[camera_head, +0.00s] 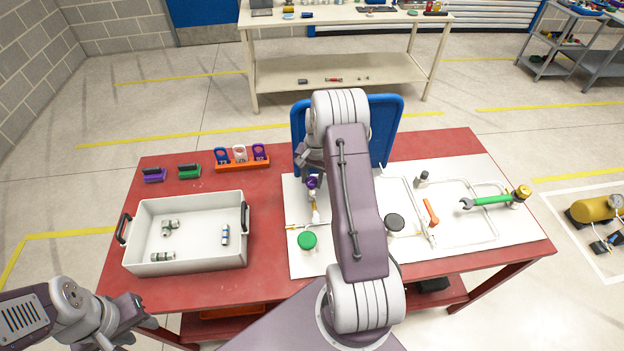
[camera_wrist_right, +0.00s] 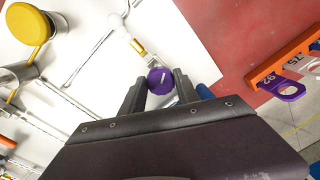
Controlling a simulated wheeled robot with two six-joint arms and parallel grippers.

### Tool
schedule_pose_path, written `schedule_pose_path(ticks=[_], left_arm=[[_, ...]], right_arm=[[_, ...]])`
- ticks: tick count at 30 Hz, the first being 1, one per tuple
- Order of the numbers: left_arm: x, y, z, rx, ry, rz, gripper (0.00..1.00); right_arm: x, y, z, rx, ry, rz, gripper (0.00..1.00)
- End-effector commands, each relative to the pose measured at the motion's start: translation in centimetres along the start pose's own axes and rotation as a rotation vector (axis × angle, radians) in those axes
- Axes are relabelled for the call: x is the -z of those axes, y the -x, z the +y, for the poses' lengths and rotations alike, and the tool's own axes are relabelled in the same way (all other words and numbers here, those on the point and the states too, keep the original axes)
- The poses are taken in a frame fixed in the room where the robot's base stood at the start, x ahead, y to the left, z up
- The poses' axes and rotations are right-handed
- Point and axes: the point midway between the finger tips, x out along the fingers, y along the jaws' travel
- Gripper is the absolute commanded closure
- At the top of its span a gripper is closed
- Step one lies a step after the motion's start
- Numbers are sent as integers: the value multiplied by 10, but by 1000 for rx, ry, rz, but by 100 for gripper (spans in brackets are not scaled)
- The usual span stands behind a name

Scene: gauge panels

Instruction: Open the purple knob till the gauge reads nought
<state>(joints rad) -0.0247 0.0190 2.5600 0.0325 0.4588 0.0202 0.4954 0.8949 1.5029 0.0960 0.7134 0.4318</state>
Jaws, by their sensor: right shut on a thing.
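The purple knob (camera_head: 312,182) is on the white panel (camera_head: 470,232), left of my right arm in the head view. It also shows in the right wrist view (camera_wrist_right: 160,80), with a white mark on its top. My right gripper (camera_wrist_right: 158,84) is shut on it, one finger on each side. In the head view my right arm covers the middle of the panel. A round black-rimmed gauge (camera_head: 395,222) lies right of the arm; its reading is too small to tell. My left gripper (camera_head: 136,312) is at the table's front left, away from the panel; its jaw opening is unclear.
A green knob (camera_head: 307,240) is in front of the purple one. A green wrench (camera_head: 490,201) and an orange handle (camera_head: 431,212) are at the right. A white bin (camera_head: 190,265) and an orange tag rack (camera_head: 243,165) stand left. A blue board (camera_head: 385,125) rises behind.

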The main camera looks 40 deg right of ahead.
Motion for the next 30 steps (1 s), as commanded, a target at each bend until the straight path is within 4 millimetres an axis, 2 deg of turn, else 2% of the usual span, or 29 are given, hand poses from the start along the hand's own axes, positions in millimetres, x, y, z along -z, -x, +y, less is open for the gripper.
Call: schedule_pose_path(ticks=[30], left_arm=[[-1, -5, 0, 0, 0, 0, 64]], right_arm=[[6, 3, -1, 0, 960, -57, 100]])
